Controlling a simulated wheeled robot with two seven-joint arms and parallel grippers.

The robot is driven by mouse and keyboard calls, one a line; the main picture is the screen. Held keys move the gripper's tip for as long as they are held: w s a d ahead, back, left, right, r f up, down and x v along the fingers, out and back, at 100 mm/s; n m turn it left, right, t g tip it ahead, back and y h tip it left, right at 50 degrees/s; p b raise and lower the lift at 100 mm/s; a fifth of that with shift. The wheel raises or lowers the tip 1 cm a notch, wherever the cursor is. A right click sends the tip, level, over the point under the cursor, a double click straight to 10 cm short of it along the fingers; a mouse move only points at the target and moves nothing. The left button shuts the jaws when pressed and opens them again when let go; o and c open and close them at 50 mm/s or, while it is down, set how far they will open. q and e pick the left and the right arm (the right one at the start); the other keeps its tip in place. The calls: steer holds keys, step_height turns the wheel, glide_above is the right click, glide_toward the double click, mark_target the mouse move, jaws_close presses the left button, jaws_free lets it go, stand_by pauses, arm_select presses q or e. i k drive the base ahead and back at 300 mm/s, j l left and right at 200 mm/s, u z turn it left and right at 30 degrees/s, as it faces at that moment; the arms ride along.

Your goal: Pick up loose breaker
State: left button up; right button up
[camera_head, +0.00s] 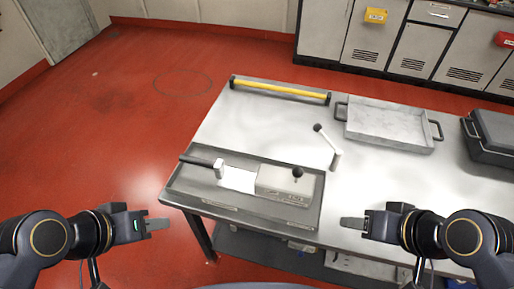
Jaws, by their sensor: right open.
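A pale grey box with a black knob (285,183) on top sits in the dark shallow tray (190,191) at the table's front left. I cannot tell for sure whether this box is the loose breaker. My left gripper (158,225) is in front and left of the tray, off the table's edge, empty and apart from everything. It is seen edge-on, so its opening cannot be told. My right gripper (352,223) is open and empty, right of the tray near the table's front edge.
A hammer-like tool (205,163) lies left of the box. A white lever with a black knob (331,152) stands behind the tray. A yellow bar (280,89) lies at the back edge. A metal tray (388,123) and a dark case (491,137) stand right. The table's middle right is clear.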

mark_target(271, 183)
steer(key=l+u, duration=0.1)
steer(key=u, duration=1.35)
steer(key=k+l+u, duration=0.25)
steer(key=k+l, duration=0.25)
steer(key=k, duration=0.15)
